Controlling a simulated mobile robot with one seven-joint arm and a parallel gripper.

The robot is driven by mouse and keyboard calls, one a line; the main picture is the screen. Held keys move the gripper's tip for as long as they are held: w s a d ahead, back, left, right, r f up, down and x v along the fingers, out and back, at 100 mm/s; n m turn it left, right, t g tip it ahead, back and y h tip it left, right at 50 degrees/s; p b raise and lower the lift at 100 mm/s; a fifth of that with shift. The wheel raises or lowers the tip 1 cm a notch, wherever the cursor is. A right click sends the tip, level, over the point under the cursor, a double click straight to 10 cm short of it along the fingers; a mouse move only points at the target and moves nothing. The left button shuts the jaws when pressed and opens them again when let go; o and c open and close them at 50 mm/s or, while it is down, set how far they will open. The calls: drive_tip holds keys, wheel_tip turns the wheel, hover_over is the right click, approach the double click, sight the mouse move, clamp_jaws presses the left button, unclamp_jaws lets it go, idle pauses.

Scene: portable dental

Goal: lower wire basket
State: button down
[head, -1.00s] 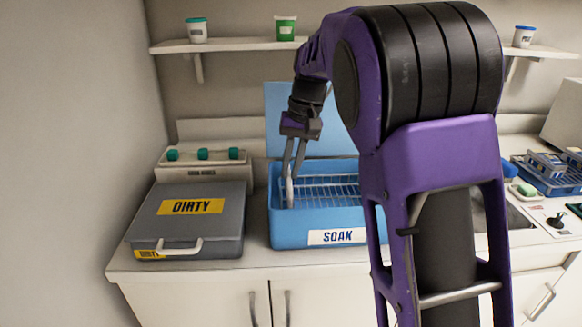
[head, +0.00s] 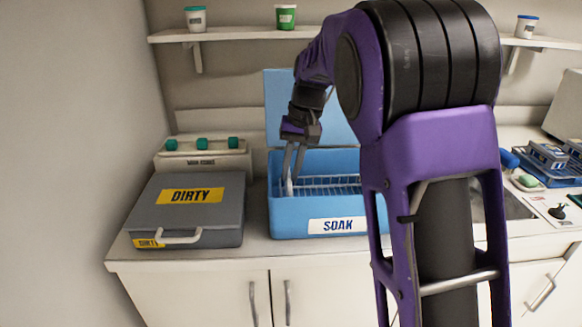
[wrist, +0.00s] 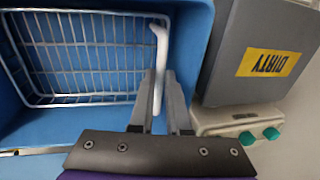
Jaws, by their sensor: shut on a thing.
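The wire basket (head: 330,187) sits down inside the blue SOAK tub (head: 290,222), below the tub's rim. Its mesh floor and rim also show in the wrist view (wrist: 75,50), with blue tub wall around it. My gripper (head: 291,178) reaches down into the tub's left side. In the wrist view my gripper (wrist: 161,100) is shut on the white basket handle (wrist: 158,60), which stands at the basket's edge. The basket's right part is hidden behind my arm in the head view. I cannot tell whether the basket touches the tub's floor.
The tub's blue lid (head: 290,100) stands open behind it. A grey DIRTY case (head: 160,213) lies close on the left, with a white box with green knobs (head: 190,160) behind it. A shelf (head: 240,36) with cups runs above.

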drive_tip(key=c, duration=0.9)
unclamp_jaws()
drive_tip(key=shift+f, duration=0.2)
drive_tip(key=d+r+p, duration=0.1)
drive_tip(key=r, duration=0.4)
drive_tip(key=d+r+p, duration=0.1)
drive_tip(key=r+p, duration=0.1)
drive_tip(key=r, duration=0.4)
drive_tip(key=d+r+p, duration=0.1)
drive_tip(key=r, duration=0.5)
drive_tip(key=shift+d, duration=0.25)
